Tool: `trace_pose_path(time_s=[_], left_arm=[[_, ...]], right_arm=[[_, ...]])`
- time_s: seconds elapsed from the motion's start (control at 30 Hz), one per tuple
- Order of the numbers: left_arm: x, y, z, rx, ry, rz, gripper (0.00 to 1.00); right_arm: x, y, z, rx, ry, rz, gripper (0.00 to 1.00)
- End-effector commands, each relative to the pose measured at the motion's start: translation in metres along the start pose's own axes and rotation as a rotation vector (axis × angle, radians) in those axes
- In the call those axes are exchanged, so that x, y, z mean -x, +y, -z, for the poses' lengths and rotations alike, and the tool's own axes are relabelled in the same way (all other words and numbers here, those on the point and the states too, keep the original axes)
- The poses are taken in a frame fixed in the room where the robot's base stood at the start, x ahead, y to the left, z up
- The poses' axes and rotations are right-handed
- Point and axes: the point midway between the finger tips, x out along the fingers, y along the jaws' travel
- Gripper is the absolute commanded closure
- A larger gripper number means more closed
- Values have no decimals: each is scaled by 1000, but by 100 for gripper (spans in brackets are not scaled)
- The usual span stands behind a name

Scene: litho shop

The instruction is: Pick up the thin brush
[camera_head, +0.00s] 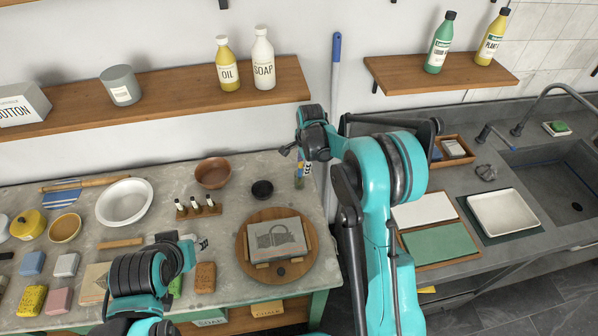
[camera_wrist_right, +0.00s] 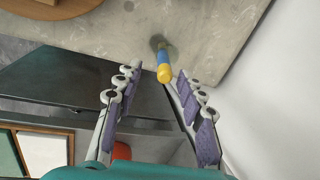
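A slim rod with a yellow end and a blue band (camera_wrist_right: 164,66), which may be the thin brush, stands out from the table top in the right wrist view. It lies just beyond and between the fingertips, apart from them. In the head view a small blue, yellow and greenish item (camera_head: 299,178) is at the table's right edge, partly hidden by my right arm. My right gripper (camera_wrist_right: 148,78) is open and empty; it also shows in the head view (camera_head: 289,150). My left gripper (camera_head: 203,244) is low over the table; its fingers are too small to read.
A round wooden board (camera_head: 245,262) with a drawing stone, a small black bowl (camera_head: 262,190) and a brown bowl (camera_head: 213,172) stand nearby. A blue-handled pole (camera_head: 336,70) leans on the wall. A shelf (camera_head: 160,108) hangs above. The sink counter (camera_head: 470,262) is at right.

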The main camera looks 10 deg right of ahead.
Motion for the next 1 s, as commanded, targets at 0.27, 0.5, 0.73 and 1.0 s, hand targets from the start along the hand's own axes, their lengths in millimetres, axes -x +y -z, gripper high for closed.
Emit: trace_pose_path(time_s=[0.27, 0.5, 0.73, 1.0], left_arm=[[-4, 0, -3, 0, 0, 0, 60], [-5, 0, -4, 0, 0, 0, 60], [-5, 0, -4, 0, 0, 0, 60], [-5, 0, -4, 0, 0, 0, 60]], right_arm=[[-41, -4, -4, 2, 0, 1, 60], [-56, -4, -4, 2, 0, 1, 60], [-55, -4, -4, 2, 0, 1, 82], [-55, -4, -4, 2, 0, 1, 100]])
